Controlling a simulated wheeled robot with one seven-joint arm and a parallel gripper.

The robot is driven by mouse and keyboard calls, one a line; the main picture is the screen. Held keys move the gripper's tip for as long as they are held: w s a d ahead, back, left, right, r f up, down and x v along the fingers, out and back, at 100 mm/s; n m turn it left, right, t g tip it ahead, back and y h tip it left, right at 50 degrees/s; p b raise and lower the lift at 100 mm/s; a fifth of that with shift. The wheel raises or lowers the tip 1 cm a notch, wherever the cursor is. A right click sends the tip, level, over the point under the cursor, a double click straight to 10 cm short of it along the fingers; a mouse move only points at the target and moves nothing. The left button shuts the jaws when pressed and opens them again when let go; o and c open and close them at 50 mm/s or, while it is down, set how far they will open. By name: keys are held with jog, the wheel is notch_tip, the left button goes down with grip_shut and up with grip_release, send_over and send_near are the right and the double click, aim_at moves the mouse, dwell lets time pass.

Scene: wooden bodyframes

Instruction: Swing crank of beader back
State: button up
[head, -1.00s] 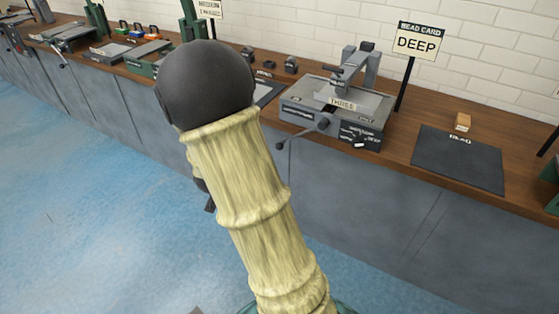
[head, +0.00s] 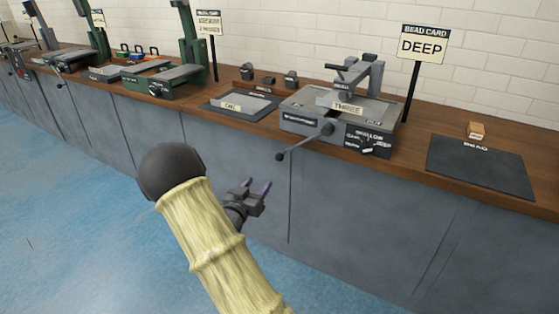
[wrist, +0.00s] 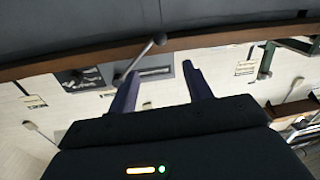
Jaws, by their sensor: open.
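The beader (head: 340,108) is a grey machine with a "THREE" plate, standing on the wooden bench top. Its crank (head: 305,143) is a thin rod with a dark knob, sticking out from the front toward the lower left, over the bench edge. My gripper (head: 257,188) is open and empty, in front of the cabinet face, below and left of the crank knob. In the wrist view, which looks upside down, the crank (wrist: 140,59) shows just beyond my open gripper fingers (wrist: 158,78), apart from them.
Another mat (head: 240,107) and green machines (head: 185,75) are to the left. The blue floor (head: 75,200) is clear.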

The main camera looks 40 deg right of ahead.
aim_at(277, 160)
jog(key=b+x, duration=0.3)
jog(key=x, duration=1.4)
jog(key=shift+d, duration=0.15)
jog(key=shift+f, duration=0.1)
grip_shut()
